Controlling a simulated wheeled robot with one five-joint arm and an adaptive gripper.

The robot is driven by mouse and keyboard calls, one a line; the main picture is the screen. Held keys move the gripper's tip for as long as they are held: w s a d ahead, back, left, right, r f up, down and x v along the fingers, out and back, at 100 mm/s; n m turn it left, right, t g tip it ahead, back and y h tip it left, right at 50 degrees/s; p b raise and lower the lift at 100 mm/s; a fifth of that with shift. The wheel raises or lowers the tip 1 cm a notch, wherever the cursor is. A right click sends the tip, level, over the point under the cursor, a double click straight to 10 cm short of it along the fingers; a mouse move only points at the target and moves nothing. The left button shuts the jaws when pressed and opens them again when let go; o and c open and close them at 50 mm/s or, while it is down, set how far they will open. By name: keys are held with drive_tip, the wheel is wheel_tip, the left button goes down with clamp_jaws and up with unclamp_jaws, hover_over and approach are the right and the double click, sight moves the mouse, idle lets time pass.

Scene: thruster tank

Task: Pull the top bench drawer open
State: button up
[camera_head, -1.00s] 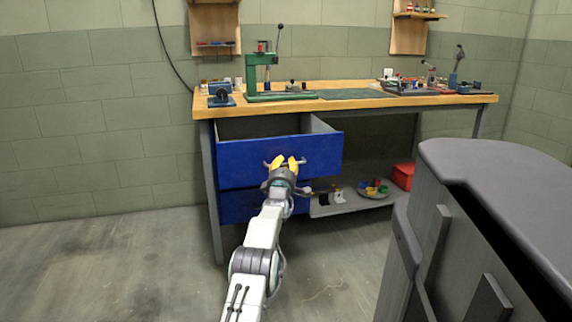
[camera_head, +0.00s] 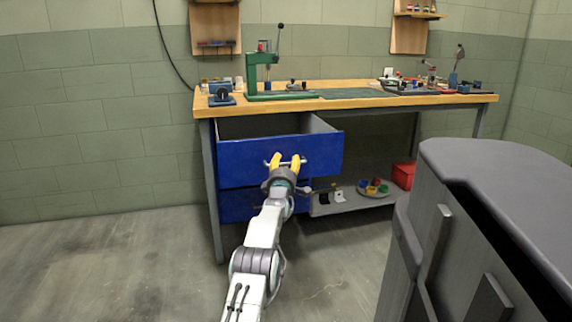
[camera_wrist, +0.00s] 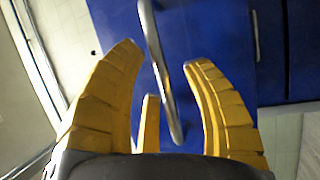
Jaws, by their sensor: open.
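The top bench drawer (camera_head: 240,166) is blue and stands pulled out from under the bench top, with its inside showing from above. Its metal bar handle (camera_head: 304,161) runs across the front. My gripper (camera_head: 285,160) is at the handle with its yellow fingers open. In the wrist view the handle (camera_wrist: 160,70) passes between the spread fingers of my gripper (camera_wrist: 163,62), against the blue drawer front (camera_wrist: 208,30). I cannot tell whether a finger touches the bar. The lower blue drawer (camera_head: 237,205) is shut below and partly hidden by my arm.
The wooden bench top (camera_head: 360,102) carries a green press (camera_head: 252,75) and small tools. A shelf (camera_head: 350,204) with coloured cups and a red box (camera_head: 403,175) is right of the drawers. A grey cabinet (camera_head: 500,170) stands close at right. The floor at left is clear.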

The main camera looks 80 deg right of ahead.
drive_tip(key=shift+a, duration=0.25)
drive_tip(key=a+f, duration=0.2)
drive_tip(key=a, duration=0.9)
drive_tip(key=shift+a, duration=0.15)
idle(0.5)
drive_tip(key=shift+f, duration=0.1)
idle(0.6)
